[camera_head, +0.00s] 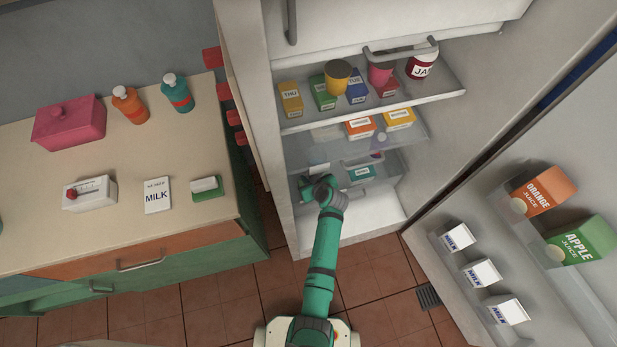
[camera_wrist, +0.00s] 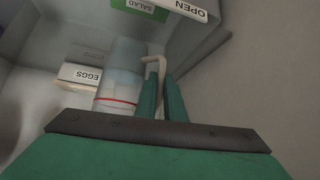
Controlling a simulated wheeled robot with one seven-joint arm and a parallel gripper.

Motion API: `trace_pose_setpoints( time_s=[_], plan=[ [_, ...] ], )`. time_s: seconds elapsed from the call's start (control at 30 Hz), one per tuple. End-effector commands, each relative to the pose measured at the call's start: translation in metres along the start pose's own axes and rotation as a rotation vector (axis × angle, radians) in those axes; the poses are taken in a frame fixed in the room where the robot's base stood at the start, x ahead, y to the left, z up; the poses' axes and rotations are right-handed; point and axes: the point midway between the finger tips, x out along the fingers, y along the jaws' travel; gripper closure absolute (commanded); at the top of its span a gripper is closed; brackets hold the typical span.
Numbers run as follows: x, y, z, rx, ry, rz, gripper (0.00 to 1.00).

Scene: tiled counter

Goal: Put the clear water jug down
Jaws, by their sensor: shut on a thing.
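The clear water jug (camera_wrist: 122,72) shows in the wrist view as a pale, see-through cylinder with a red line near one end. Its light handle (camera_wrist: 153,61) bends out at the side toward my gripper. My gripper (camera_wrist: 162,88) is shut on that handle, with its two green fingers on either side. In the head view my gripper (camera_head: 320,189) is inside the open fridge, low down near its left wall. The jug cannot be made out clearly there. Whether its base touches a shelf cannot be told.
An eggs box (camera_wrist: 80,76) stands beside the jug in the wrist view. A salad box (camera_wrist: 140,9) is further along. Fridge shelves (camera_head: 372,113) with several boxes are above my gripper. The open fridge door (camera_head: 445,205) holds milk and juice cartons. A counter (camera_head: 150,150) is at left.

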Motion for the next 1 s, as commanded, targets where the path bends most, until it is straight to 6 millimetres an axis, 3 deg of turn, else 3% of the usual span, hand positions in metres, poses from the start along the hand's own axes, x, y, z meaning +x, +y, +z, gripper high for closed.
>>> trace_pose_setpoints(
  time_s=[0.07,0.1,0.17,0.67,0.83,1.0],
  plan=[
    [0.002,0.000,0.001,-0.001,0.000,0.000,1.00],
    [0.001,0.001,0.002,0.000,-0.001,0.000,0.84],
    [0.001,0.002,0.002,0.002,-0.001,0.002,0.72],
    [-0.005,0.004,0.000,0.005,0.001,0.005,0.72],
    [-0.027,0.004,0.001,0.006,0.001,0.005,0.72],
    [-0.062,0.004,0.001,0.005,0.002,0.007,0.72]
  ],
)
